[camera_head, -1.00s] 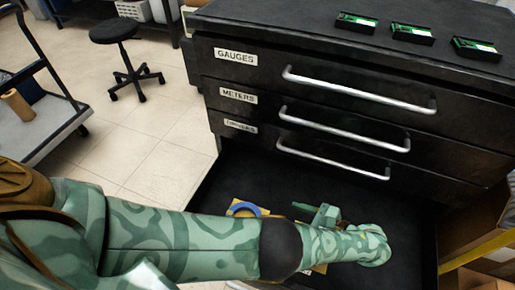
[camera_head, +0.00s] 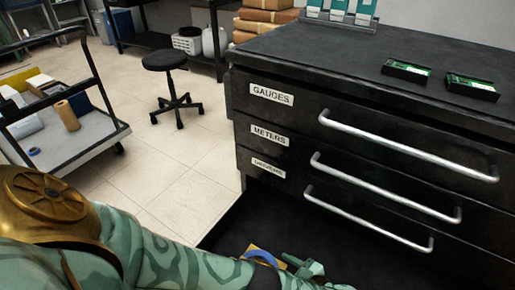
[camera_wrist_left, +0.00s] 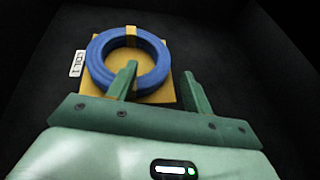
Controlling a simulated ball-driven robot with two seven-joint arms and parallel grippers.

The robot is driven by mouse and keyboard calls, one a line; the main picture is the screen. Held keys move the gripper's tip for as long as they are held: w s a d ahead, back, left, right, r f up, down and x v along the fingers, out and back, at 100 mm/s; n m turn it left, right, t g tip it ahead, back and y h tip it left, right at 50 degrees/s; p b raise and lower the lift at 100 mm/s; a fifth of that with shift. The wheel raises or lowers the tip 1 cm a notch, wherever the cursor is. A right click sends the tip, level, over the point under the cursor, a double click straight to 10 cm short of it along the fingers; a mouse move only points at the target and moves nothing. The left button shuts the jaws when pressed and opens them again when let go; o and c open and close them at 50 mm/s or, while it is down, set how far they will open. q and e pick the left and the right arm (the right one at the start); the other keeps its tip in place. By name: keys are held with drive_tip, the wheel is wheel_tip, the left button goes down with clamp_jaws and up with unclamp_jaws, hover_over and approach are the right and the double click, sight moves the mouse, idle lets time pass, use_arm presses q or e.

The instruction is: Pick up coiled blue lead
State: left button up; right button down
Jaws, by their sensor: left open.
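The coiled blue lead (camera_wrist_left: 99,68) is a ring with a tan band at its top, lying on a yellow square pad (camera_wrist_left: 170,97) in the left wrist view. Part of the coil (camera_head: 264,257) also shows at the bottom of the head view. My left gripper (camera_wrist_left: 160,70) is open and empty. In the wrist view, one finger overlaps the coil's open middle and the other is just outside its right side. I cannot tell the height gap. In the head view the gripper (camera_head: 302,265) is just right of the coil. My right gripper is not in view.
A black cabinet (camera_head: 350,160) with labelled drawers and silver handles stands behind the coil. A small label (camera_wrist_left: 77,63) sits left of the pad. A cart (camera_head: 85,135) with a small blue ring (camera_head: 35,151) and a stool (camera_head: 165,61) stand at left.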

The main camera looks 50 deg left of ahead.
sight(270, 259)
use_arm(q)
drive_tip(key=b+x, duration=0.1)
drive_tip(key=x, duration=0.3)
drive_tip(key=shift+a+f, duration=0.2)
drive_tip(key=shift+a, duration=0.15)
drive_tip(key=shift+a+f, duration=0.15)
drive_tip(key=shift+a, duration=0.25)
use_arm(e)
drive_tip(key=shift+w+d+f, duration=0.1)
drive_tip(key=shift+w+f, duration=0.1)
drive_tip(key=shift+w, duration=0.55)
use_arm(q)
drive_tip(key=c, duration=1.1)
